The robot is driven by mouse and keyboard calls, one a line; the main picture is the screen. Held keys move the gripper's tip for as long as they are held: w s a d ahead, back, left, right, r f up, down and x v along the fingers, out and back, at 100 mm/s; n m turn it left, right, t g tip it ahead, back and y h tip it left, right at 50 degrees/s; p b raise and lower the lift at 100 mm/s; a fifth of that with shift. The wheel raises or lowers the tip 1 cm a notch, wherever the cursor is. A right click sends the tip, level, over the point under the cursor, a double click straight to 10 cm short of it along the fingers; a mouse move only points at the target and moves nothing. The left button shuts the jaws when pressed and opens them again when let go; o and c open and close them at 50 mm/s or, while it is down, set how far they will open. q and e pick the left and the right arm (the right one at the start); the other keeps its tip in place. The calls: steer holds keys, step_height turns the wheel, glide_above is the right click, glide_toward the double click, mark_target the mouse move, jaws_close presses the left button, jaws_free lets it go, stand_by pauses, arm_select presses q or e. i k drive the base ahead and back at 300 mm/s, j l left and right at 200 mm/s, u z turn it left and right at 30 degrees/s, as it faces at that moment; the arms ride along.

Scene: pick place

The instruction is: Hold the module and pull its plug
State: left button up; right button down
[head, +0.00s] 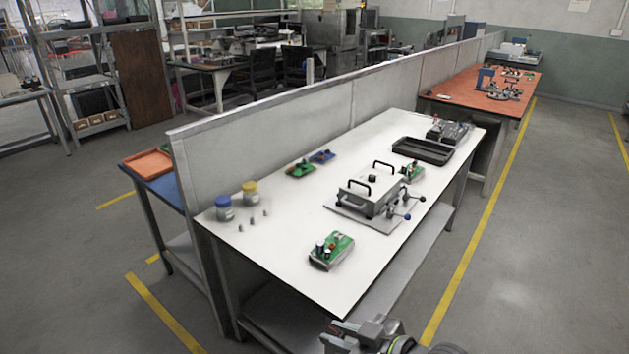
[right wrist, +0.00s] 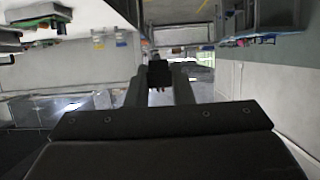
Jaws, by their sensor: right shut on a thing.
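My right gripper (head: 352,336) is at the bottom of the head view, off the front edge of the white table. In the right wrist view its two fingers (right wrist: 158,88) are shut on a small black block with thin prongs, which looks like a plug (right wrist: 158,73). A green board module (head: 331,251) with dark upright parts and a light base lies near the table's front, apart from the gripper. Similar green boards lie farther back, one by the grey box (head: 411,172) and one at the left edge (head: 299,168). My left gripper is not in view.
The white table (head: 290,226) is bare around the near module. A grey box with black handles (head: 368,193), a black tray (head: 422,151) and two jars (head: 249,193) stand on it. A low partition (head: 270,130) runs along its left side. Clear floor lies right.

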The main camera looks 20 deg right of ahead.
mark_target(328, 253)
steer(key=i+l+u, duration=0.1)
steer(key=l+u, duration=0.4)
steer(key=u, duration=0.2)
steer(key=i+l+u, duration=0.1)
steer(key=l+u, duration=0.25)
steer(key=i+l, duration=0.1)
steer(key=l, duration=4.95)
